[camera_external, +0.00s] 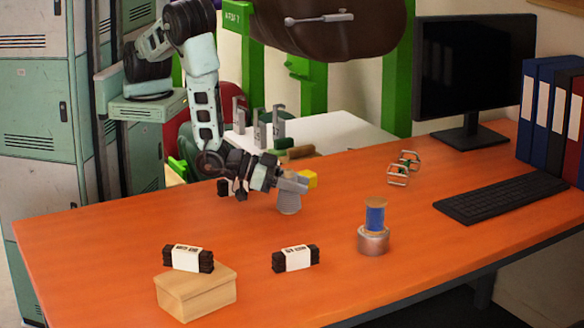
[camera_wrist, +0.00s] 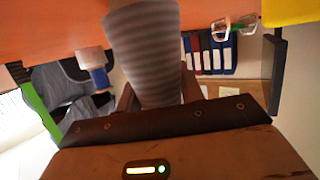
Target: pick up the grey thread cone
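In the wrist view the ribbed cone (camera_wrist: 145,55) runs down between the two brown fingers of my gripper (camera_wrist: 158,98). A finger lies close against each side of it, with no clear gap, so the gripper looks shut on the cone. The cone's narrow end is hidden in the gripper. I cannot tell whether its base touches the desk.
A blue spool (camera_external: 375,217) stands on a metal tin (camera_external: 373,240) to the right. Wrapped dark bundles (camera_external: 296,258) and a wooden box (camera_external: 196,292) are in front. Metal stirrups (camera_external: 403,168) lie behind. The desk (camera_external: 320,225) between is clear.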

